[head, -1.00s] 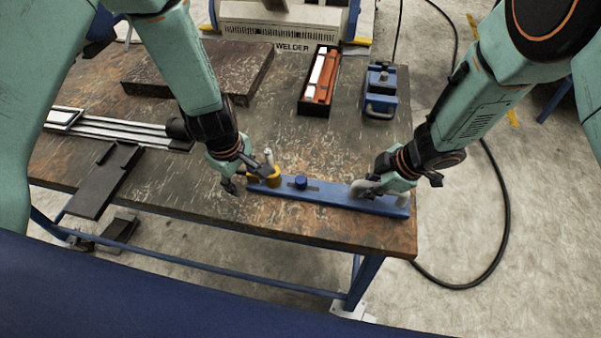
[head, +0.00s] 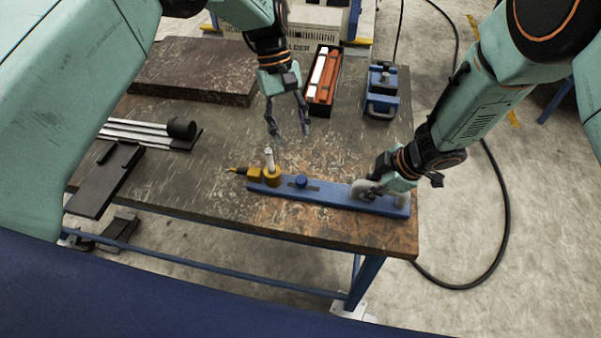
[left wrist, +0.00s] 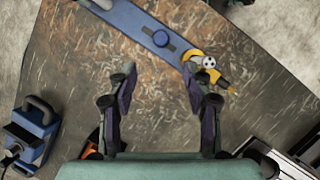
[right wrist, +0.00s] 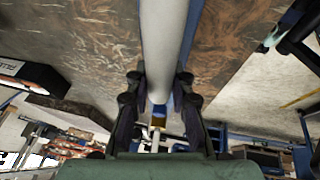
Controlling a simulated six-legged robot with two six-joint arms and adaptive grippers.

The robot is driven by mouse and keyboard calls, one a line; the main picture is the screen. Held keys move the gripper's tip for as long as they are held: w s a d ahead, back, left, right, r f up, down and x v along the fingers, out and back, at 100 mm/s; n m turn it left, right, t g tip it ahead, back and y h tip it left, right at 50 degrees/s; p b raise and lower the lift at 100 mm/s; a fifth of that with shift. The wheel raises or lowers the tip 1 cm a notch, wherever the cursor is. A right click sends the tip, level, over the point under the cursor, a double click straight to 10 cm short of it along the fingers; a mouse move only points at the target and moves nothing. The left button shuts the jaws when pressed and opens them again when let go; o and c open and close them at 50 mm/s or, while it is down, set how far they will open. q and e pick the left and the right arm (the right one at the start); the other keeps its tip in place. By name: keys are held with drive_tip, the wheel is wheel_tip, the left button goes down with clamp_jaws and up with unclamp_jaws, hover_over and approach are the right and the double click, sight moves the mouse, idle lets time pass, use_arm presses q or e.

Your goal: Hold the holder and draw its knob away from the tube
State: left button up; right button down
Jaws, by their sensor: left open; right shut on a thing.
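The holder is a long blue bar (head: 326,195) near the table's front edge, with a yellow collar (head: 272,178) at its left end. A pale tube (head: 268,158) stands upright in the collar; its top shows in the left wrist view (left wrist: 209,62). My left gripper (head: 290,137) is open and empty, above and behind the collar.
A blue round knob (head: 300,181) sits mid-bar. Behind are a box with red and white contents (head: 320,80) and a blue handled block (head: 381,95). A dark slab (head: 195,70) and a black bracket (head: 105,180) lie left. The table around the collar is clear.

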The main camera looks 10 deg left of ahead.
sight(302, 179)
use_arm(q)
drive_tip(key=x, duration=1.2)
drive_tip(key=shift+s+r, duration=0.15)
drive_tip(key=shift+s, duration=0.15)
clamp_jaws()
drive_tip(key=shift+d, duration=0.1)
